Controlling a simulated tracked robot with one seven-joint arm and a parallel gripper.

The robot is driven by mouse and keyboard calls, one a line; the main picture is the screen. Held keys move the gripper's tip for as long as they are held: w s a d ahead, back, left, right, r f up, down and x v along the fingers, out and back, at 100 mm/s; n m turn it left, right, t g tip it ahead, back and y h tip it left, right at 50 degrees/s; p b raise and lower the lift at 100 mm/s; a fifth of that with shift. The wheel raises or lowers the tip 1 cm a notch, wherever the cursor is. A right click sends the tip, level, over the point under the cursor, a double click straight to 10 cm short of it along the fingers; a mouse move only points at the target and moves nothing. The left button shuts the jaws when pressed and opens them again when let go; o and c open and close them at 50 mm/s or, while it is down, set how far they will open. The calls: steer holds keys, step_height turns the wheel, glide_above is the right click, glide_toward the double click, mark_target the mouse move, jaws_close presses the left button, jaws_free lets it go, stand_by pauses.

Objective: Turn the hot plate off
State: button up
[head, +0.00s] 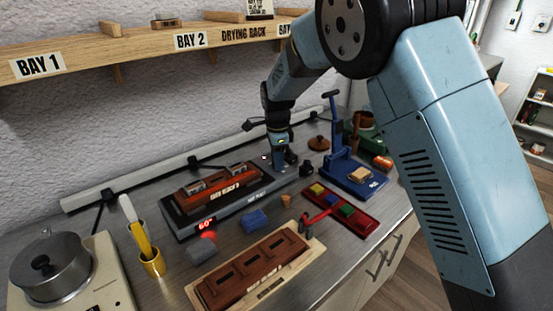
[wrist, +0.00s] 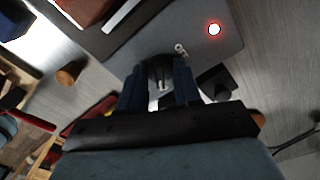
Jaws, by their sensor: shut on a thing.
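The hot plate (head: 238,204) is a long dark grey slab on the bench in the head view. Its front display (head: 205,223) glows red and reads about 60°. A reddish-brown wooden block (head: 214,190) with metal pieces lies on top. My gripper (head: 279,164) points down at the plate's right end. In the wrist view, my gripper's blue fingers (wrist: 160,92) are shut on a dark round knob (wrist: 160,72) on the hot plate (wrist: 200,58), partly hidden between them. A red lamp (wrist: 214,29) is lit on the plate's top. The knob's pointer position cannot be read.
A blue press (head: 345,168) and a red tray (head: 345,214) with coloured blocks stand to the right. A wooden fixture (head: 205,290), a blue block (head: 255,220) and a grey block (head: 202,249) lie in front. A pot (head: 50,265) stands at left.

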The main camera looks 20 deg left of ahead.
steer(key=shift+w+r+n, duration=0.25)
steer(key=shift+w+n, duration=0.05)
steer(key=shift+w, duration=0.05)
stand_by(0.4)
steer(key=n, duration=0.4)
steer(key=shift+n, duration=0.3)
steer(key=n, duration=0.6)
steer(key=shift+s+a+f, duration=0.1)
steer(key=shift+s, duration=0.05)
steer(key=n, duration=0.6)
steer(key=shift+s+f+n, duration=0.1)
steer(key=shift+f+n, duration=0.05)
steer(key=shift+n, duration=0.25)
steer(key=n, duration=0.5)
steer(key=shift+d+f, duration=0.1)
steer(key=shift+d, duration=0.15)
steer(key=shift+n, duration=0.3)
steer(key=o, duration=1)
steer(key=shift+a, duration=0.1)
steer(key=shift+o, duration=0.2)
